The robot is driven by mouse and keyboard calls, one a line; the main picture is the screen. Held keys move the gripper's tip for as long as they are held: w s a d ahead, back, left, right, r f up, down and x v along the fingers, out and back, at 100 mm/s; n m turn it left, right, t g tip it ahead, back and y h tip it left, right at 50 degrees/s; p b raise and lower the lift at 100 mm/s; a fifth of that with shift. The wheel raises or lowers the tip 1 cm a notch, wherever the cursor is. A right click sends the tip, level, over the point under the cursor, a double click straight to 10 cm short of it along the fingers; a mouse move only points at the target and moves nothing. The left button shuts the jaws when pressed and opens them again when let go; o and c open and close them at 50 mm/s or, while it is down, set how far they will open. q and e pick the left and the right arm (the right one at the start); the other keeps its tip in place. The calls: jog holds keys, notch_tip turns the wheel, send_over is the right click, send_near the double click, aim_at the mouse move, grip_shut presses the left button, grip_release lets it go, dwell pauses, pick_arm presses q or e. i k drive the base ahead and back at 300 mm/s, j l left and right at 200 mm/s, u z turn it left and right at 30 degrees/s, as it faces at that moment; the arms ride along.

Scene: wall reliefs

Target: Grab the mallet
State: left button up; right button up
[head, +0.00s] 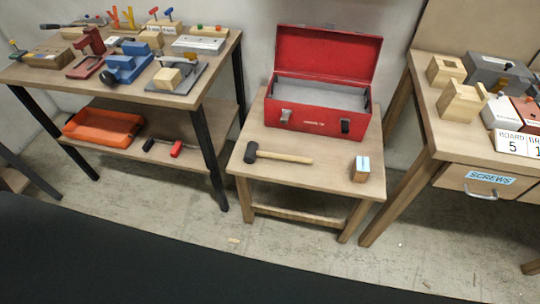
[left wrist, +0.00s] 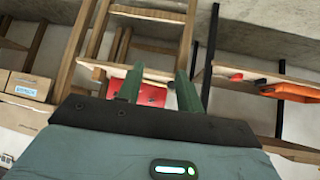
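The mallet (head: 283,157) lies flat on the low wooden table, with its black head to the left and its pale wooden handle pointing right. It lies in front of the open red toolbox (head: 318,82). Neither gripper shows in the head view, and my right gripper is in no view.
A small wooden block (head: 361,168) with a blue-white top stands at the low table's right front. A workbench (head: 215,75) with tools stands left, with an orange tray (head: 104,126) on its lower shelf. A bench with a SCREWS drawer (head: 488,178) stands right.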

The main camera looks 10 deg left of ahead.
aim_at(251, 151)
jog(key=i+l+u, duration=0.15)
jog(key=i+l, duration=0.7)
